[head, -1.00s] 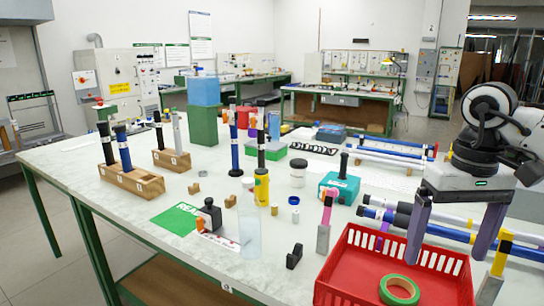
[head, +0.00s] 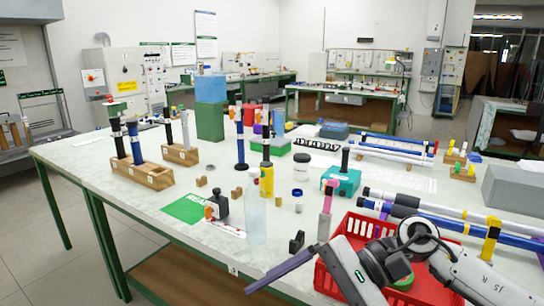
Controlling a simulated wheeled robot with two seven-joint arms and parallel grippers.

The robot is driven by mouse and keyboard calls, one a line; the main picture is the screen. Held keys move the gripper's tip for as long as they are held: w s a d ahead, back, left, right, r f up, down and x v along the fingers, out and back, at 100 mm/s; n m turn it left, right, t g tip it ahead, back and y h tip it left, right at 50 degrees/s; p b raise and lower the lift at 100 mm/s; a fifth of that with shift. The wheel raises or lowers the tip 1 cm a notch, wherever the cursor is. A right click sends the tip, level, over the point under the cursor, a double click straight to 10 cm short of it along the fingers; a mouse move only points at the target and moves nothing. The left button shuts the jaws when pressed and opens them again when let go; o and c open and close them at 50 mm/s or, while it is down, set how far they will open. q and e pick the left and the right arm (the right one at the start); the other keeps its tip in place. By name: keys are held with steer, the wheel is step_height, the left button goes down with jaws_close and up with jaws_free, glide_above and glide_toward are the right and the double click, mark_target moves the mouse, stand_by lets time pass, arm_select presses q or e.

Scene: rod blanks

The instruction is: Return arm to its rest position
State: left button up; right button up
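My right arm comes in from the lower right. Its gripper (head: 268,281) lies low over the table's front edge, fingers pointing left. The fingers are seen side-on and overlap, so their gap is hidden. No held thing shows at the fingertips. The gripper body covers much of the red basket (head: 322,282) and most of the green tape ring (head: 404,284) in it. My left gripper is not in view. Rod blanks stand upright in two wooden blocks (head: 158,184) at the left, and several long rods (head: 462,233) lie at the right.
A clear cylinder (head: 256,221), yellow bottle (head: 266,180), black weight-like piece (head: 221,206) and teal box (head: 341,182) stand mid-table. A small black block (head: 297,241) sits just behind the gripper. A grey box (head: 512,187) is at the right. The table's left front is fairly clear.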

steer(key=a+r+m+t+y, duration=0.2)
steer(key=a+r+m+y, duration=0.1)
steer(key=a+m+y, duration=0.4)
steer(key=w+d+f+n+t+h, duration=0.2)
steer(key=d+f+n+t+h, duration=0.3)
steer(key=n, duration=0.7)
steer(key=w+d+f+n+t+h, duration=0.1)
steer(key=w+d+f+n+t, duration=0.15)
steer(key=n+t, duration=0.7)
steer(key=w+d+f+n+t+h, duration=0.1)
steer(key=d+f+n+t+h, duration=0.3)
steer(key=n, duration=1)
steer(key=s+d+f+m+g+h, duration=0.3)
steer(key=s+f+m, duration=0.6)
steer(key=f, duration=0.4)
steer(key=s+d+f+m+g+h, duration=0.3)
steer(key=s+d+f+m+g, duration=0.2)
steer(key=s+f+m, duration=0.4)
step_height(320, 180, down, 4)
steer(key=shift+s+d+r+m+h, duration=0.1)
steer(key=shift+s+d+m+h, duration=0.3)
steer(key=shift+d, duration=0.45)
